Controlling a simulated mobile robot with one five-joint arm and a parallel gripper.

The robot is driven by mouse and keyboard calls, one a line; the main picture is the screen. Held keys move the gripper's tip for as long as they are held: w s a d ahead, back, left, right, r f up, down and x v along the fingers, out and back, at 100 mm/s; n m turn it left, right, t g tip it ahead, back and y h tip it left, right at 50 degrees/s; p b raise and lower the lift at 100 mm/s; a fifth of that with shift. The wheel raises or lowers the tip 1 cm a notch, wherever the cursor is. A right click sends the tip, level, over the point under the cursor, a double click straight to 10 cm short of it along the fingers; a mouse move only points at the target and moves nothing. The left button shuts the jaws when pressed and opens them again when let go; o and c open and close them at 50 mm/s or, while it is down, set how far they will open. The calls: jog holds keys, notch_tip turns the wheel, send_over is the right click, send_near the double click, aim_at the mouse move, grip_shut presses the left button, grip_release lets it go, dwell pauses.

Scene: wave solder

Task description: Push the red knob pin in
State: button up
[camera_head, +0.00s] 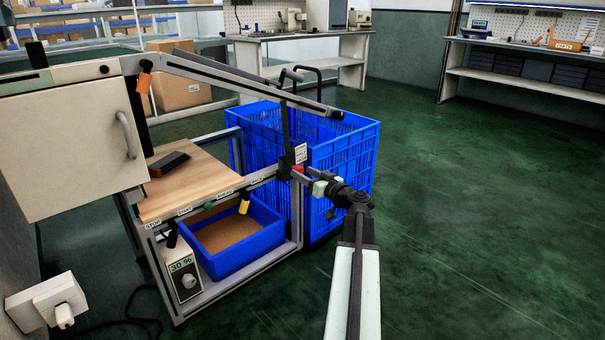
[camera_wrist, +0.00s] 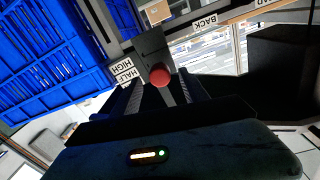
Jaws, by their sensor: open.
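The red knob pin (camera_wrist: 160,76) shows in the wrist view as a round red head on a dark grey bracket (camera_wrist: 153,45). The label HALF HIGH (camera_wrist: 124,70) is on its left and BACK (camera_wrist: 205,22) at its upper right. My gripper (camera_wrist: 164,84) is open, its two fingers on either side of the knob from this view. I cannot tell whether they touch it or how deep the pin sits. In the head view my gripper (camera_head: 306,178) is at the right end of the machine's front rail, close to the upright bracket (camera_head: 286,130); the knob is hardly visible there.
Blue crates (camera_head: 345,155) stand right behind the bracket. The machine has a wooden shelf (camera_head: 190,185), a blue bin (camera_head: 255,250) below it and a slanted arm (camera_head: 235,75) above. A wall socket (camera_head: 45,300) is at lower left. The green floor (camera_head: 470,220) to the right is clear.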

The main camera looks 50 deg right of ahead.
jog(key=shift+w, duration=0.85)
jog(key=shift+c, duration=0.3)
grip_shut()
